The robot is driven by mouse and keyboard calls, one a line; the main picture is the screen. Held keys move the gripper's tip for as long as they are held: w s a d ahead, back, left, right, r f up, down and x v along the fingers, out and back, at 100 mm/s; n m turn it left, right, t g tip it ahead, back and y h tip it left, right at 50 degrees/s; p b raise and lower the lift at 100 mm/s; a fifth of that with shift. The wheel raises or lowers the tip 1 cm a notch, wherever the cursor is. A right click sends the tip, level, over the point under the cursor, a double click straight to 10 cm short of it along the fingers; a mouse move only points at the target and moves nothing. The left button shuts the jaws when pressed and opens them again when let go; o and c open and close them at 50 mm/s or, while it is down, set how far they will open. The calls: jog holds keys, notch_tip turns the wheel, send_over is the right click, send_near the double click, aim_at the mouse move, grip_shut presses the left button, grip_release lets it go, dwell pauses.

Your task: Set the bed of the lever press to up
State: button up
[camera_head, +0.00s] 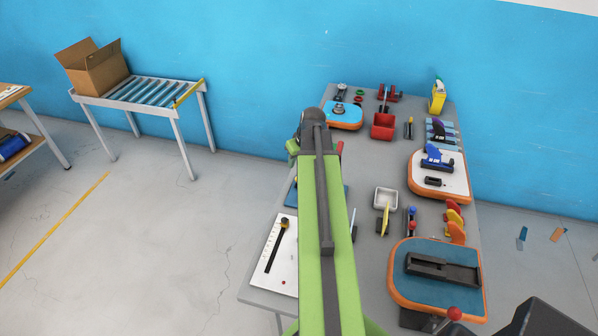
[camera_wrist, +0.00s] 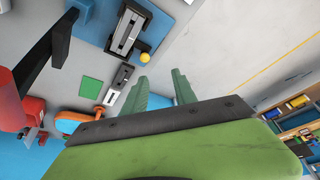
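I cannot say for sure which fixture is the lever press. A red handle (camera_wrist: 12,105) on a long black bar (camera_wrist: 58,40) stands close at the left of the wrist view. In the head view a red piece (camera_head: 339,149) shows just right of my arm's end, above a blue board (camera_head: 345,194) mostly hidden by the arm. A grey fixture with a dark slot (camera_wrist: 125,32) and a yellow ball (camera_wrist: 145,57) lies beyond my fingers. My gripper (camera_wrist: 164,84) has its green fingers apart, with nothing between them. The height of any press bed cannot be made out.
An orange-edged board (camera_head: 395,288) carries a dark channelled block (camera_head: 440,268) at the near right, beside a red knob (camera_head: 454,313). Open floor lies left of the table.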

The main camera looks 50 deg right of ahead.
jog(key=s+d, duration=0.2)
jog(key=d, duration=0.2)
jog(key=b+x, duration=1.6)
jog(key=x, duration=0.1)
jog(key=shift+w+r, duration=0.1)
jog(key=shift+w, duration=0.3)
jog(key=shift+r, duration=0.1)
jog(key=shift+c, duration=0.4)
grip_shut()
jog(key=shift+a, duration=0.1)
